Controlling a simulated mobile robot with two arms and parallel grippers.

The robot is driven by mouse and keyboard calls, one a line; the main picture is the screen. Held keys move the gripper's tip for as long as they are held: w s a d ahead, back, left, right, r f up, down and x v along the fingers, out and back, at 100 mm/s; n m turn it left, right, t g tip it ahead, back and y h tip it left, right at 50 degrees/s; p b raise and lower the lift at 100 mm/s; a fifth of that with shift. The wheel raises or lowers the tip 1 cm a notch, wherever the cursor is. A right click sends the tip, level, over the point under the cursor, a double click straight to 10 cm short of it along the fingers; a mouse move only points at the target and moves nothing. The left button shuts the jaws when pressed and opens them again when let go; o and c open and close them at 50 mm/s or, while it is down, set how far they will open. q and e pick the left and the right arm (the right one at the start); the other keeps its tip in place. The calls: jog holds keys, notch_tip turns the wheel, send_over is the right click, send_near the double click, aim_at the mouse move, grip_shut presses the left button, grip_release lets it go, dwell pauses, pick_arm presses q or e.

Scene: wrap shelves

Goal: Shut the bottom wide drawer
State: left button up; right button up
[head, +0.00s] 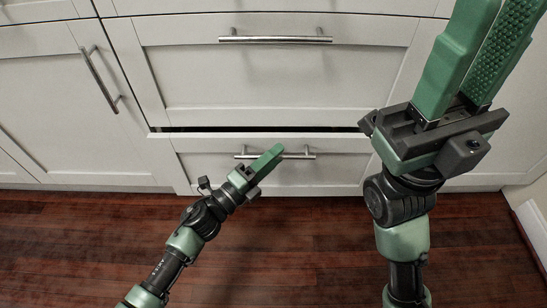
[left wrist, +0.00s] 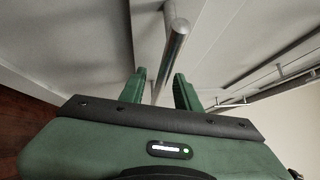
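The bottom wide drawer (head: 330,174) is white and stands slightly open; a dark gap shows along its top edge. Its metal bar handle (head: 302,156) is horizontal in the head view. My left gripper (head: 272,156) is at the middle of that handle, covering part of it. In the left wrist view the bar (left wrist: 175,40) runs between the two separated green fingertips of my left gripper (left wrist: 160,82); I cannot tell if either finger touches it. My right gripper (head: 500,25) is raised at the right, close to the camera, with its fingers apart and nothing seen between them.
A shut wide drawer (head: 270,75) with its own handle (head: 275,39) is above. A cabinet door (head: 50,110) with a slanted-looking handle (head: 98,80) is at the left. The dark wooden floor (head: 290,250) in front is clear. A pale wall edge is at the far right.

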pick_arm(q)
grip_shut()
dwell(1.4)
